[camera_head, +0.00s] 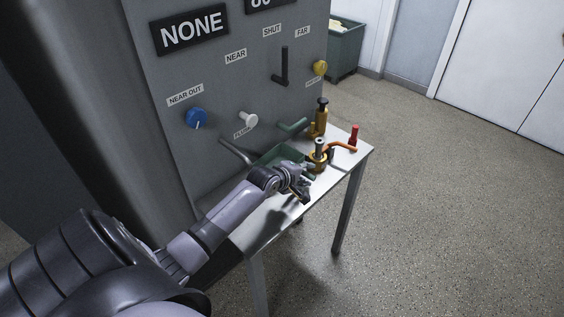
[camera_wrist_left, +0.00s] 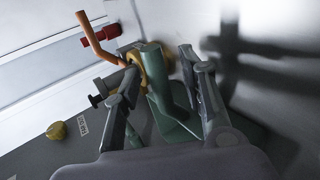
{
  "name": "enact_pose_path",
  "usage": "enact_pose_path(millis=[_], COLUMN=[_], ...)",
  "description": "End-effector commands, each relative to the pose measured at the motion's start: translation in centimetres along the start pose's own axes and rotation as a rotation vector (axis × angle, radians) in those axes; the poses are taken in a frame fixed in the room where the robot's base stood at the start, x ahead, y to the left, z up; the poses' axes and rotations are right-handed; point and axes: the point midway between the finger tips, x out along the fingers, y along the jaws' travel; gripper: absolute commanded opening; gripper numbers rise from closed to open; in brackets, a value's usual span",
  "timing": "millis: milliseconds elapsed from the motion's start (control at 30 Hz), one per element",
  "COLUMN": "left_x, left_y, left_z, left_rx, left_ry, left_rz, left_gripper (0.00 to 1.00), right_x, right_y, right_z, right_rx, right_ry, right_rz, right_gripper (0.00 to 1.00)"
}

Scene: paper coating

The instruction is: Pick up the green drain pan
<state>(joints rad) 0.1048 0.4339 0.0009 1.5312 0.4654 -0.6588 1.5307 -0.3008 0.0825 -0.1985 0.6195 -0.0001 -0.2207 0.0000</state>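The green drain pan (camera_head: 272,157) sits on the metal table under the panel, partly hidden behind my left arm in the head view. My left gripper (camera_head: 303,194) is low over the table at the pan's near right side. In the left wrist view, its two fingers (camera_wrist_left: 163,92) are spread apart. An upright green piece (camera_wrist_left: 160,85) shows between them, with flatter green surfaces below it. I cannot tell whether the fingers touch it, or whether it is part of the pan. My right gripper is out of view.
A brass valve with an orange handle (camera_head: 340,147) stands close beside the gripper. A second brass fitting (camera_head: 320,117) and a red-handled item (camera_head: 354,136) are farther back. A green pipe (camera_head: 293,126) and a blue knob (camera_head: 196,118) are on the panel. Floor to the right is clear.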

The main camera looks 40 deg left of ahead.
Motion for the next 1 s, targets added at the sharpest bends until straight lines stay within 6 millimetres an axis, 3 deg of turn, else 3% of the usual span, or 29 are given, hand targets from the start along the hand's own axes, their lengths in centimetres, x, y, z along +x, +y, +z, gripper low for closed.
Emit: enact_pose_path(millis=[233,800,1000], left_x=[0.12,0.1,0.1], left_y=[-0.01,-0.03,-0.03], left_z=[-0.02,-0.01,-0.01], left_rx=[0.0,0.0,0.0], left_ry=[0.0,0.0,0.0], left_rz=[0.0,0.0,0.0], left_gripper=[0.38,0.0,0.0], right_x=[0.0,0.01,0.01], right_y=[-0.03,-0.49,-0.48], right_z=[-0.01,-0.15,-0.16], right_rx=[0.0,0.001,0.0], right_ry=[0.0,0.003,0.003], right_rz=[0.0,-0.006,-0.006], right_gripper=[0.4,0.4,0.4])
